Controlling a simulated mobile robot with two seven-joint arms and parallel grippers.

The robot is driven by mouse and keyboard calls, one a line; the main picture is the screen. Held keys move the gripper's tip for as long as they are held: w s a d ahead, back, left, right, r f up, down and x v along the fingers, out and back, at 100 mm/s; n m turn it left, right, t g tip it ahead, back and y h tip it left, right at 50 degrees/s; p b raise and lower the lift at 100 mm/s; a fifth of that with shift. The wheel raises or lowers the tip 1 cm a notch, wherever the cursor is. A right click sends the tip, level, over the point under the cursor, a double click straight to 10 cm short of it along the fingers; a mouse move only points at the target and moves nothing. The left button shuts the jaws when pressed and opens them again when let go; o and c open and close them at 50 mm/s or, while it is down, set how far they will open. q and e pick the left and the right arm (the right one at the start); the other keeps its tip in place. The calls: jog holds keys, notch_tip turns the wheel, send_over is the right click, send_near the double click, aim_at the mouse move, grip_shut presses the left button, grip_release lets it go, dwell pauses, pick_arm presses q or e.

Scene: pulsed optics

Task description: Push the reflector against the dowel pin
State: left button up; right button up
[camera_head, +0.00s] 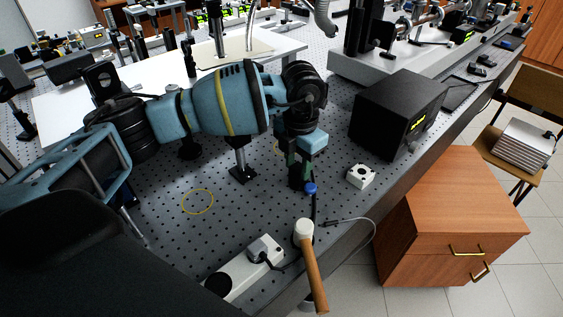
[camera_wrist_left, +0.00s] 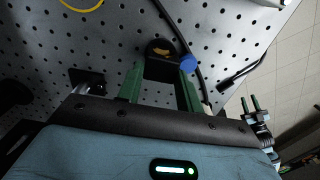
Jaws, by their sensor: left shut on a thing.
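My left gripper (camera_head: 297,182) reaches down to the perforated table near its front edge. In the left wrist view its green fingers (camera_wrist_left: 160,82) are shut on a dark, round-topped part with a gold-brown patch, which looks like the reflector (camera_wrist_left: 162,48). In the head view the gripper mostly hides this part. A blue knob (camera_head: 311,188) sits right beside the fingertips; it also shows in the left wrist view (camera_wrist_left: 188,64). I cannot make out the dowel pin. My right gripper (camera_wrist_left: 250,104) shows small at the right of the left wrist view, its fingers apart and empty.
A small white block (camera_head: 361,177) and a black box (camera_head: 397,112) stand to the right. A mallet (camera_head: 310,262) and a white power strip (camera_head: 243,272) lie in front. A dark cable runs beside the gripper. A yellow ring (camera_head: 198,202) lies on clear tabletop to the left.

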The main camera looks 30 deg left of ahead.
pick_arm(q)
jog(key=o, duration=1.2)
jog(key=shift+c, duration=0.2)
notch_tip(320, 180, up, 6)
jog(key=shift+d+r, duration=0.1)
jog(key=shift+r, duration=0.8)
pick_arm(e)
jog(key=shift+s+d+f, duration=0.15)
jog(key=shift+s+f, duration=0.05)
jog(key=shift+s, duration=0.15)
jog(key=shift+s, duration=0.1)
